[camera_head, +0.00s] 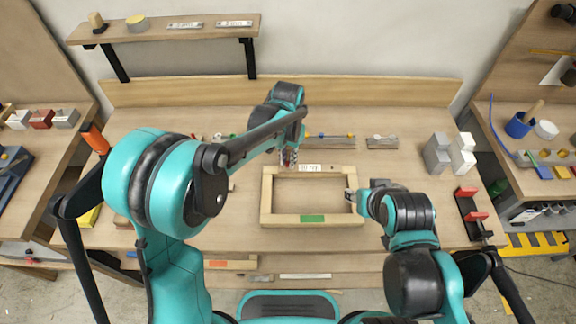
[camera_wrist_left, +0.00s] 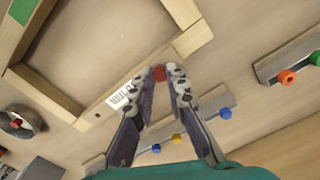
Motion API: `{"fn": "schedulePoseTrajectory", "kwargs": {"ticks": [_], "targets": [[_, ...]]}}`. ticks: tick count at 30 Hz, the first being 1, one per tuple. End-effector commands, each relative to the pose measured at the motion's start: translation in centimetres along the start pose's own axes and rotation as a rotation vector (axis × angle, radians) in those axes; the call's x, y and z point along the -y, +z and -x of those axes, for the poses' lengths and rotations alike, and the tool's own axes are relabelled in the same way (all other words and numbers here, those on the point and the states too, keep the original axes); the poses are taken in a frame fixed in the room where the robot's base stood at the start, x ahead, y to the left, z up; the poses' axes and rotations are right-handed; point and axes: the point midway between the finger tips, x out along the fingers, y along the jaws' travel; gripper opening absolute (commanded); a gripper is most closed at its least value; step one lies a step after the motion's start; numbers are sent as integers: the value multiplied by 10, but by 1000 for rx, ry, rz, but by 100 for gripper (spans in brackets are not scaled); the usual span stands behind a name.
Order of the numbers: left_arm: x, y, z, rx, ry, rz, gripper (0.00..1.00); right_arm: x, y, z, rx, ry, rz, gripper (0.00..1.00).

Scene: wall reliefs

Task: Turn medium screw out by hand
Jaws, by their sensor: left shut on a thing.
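My left gripper (camera_head: 289,158) reaches down at the far side of the wooden frame, near its far left corner. In the left wrist view its fingertips (camera_wrist_left: 168,76) are shut on a small red screw head (camera_wrist_left: 159,73). The screw's shaft and what it sits in are hidden, so I cannot tell its size or how far it is in. My right gripper (camera_head: 351,197) is beside the frame's right rail; its fingers are too small to read.
The wooden frame (camera_head: 267,199) lies on the workbench (camera_head: 400,172). A metal strip (camera_wrist_left: 207,110) with blue and yellow knobs lies behind it. Another strip (camera_wrist_left: 296,53) has orange and green knobs. Grey blocks (camera_head: 438,155) and a red-topped black holder (camera_head: 470,216) stand at the right.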

Motion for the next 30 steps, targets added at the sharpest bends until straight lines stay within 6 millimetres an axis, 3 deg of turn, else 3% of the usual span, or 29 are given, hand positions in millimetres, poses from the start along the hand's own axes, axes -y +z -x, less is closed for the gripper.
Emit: {"fn": "schedulePoseTrajectory", "kwargs": {"ticks": [11, 30], "targets": [[0, 0, 1, 0, 0, 0, 0, 0, 0, 0, 0, 0, 0, 40], [0, 0, 20, 0, 0, 0, 0, 0, -8, 12, 0, 0, 0, 40]]}}
